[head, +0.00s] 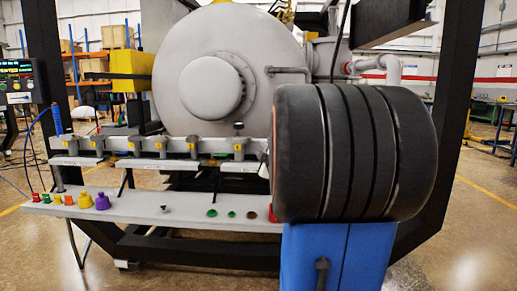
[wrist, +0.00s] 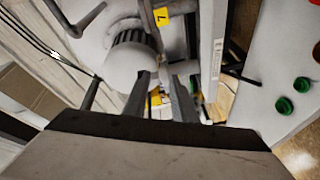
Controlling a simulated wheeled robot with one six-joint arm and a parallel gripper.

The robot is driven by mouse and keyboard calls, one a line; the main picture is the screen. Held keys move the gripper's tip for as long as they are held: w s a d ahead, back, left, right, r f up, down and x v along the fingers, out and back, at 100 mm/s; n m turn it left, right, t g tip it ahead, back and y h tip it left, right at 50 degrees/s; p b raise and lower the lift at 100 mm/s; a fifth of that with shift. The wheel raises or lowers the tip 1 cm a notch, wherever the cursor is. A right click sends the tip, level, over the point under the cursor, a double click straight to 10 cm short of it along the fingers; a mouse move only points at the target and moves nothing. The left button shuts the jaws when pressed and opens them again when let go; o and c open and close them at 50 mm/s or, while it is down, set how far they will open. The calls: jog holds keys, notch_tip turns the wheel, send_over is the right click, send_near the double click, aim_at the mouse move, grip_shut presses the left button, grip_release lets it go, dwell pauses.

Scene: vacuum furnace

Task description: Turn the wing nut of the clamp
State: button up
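In the wrist view, my gripper (wrist: 163,85) shows two grey fingers with a gap between them, so it is open. Nothing is clearly held in the gap. Just beyond and left of the fingertips is a grey rounded part with a dark ribbed band (wrist: 132,45). A yellow label with a 7 (wrist: 160,17) is on a bar behind it. I cannot make out the wing nut for certain. In the head view, a row of grey clamps (head: 191,146) with yellow labels runs along a rail below the furnace door. My arm hides the rail's right end and my gripper.
The round grey furnace door (head: 228,62) stands behind the rail. A grey shelf (head: 140,207) below carries coloured knobs, including a purple one (head: 102,201); green knobs (wrist: 284,105) show right in the wrist view. Dark frame posts (head: 455,110) flank the furnace.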

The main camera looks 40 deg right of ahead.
jog(key=shift+v, duration=1.75)
